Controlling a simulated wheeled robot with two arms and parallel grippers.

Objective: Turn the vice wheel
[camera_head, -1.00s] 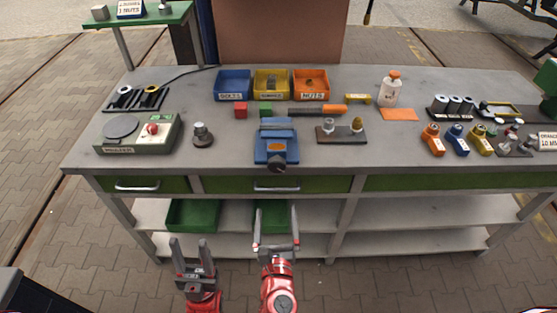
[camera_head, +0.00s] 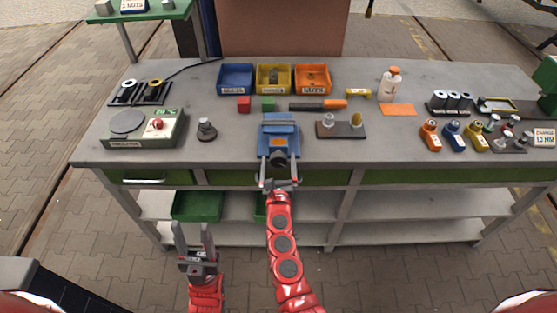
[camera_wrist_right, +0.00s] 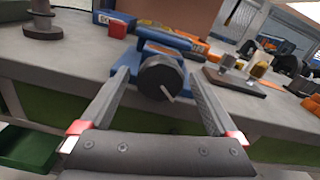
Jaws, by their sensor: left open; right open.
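The blue vice (camera_head: 279,133) stands at the front edge of the workbench, in the middle. Its dark round wheel (camera_head: 279,160) faces me; in the right wrist view the wheel (camera_wrist_right: 160,77) shows a small light handle pin. My right gripper (camera_head: 279,170) is open, with one finger on each side of the wheel. In the right wrist view the fingers (camera_wrist_right: 158,90) look apart from the wheel's rim, though the exact gap is hard to tell. My left gripper (camera_head: 193,236) is open and empty, low in front of the bench and left of the right arm.
A grey-green box with a red button (camera_head: 156,125) and a dark knobbed piece (camera_head: 206,130) stand left of the vice. A dark plate with two fittings (camera_head: 341,130) lies to its right. Blue, yellow and orange bins (camera_head: 312,80) stand behind. Green drawers (camera_head: 228,177) lie below the bench top.

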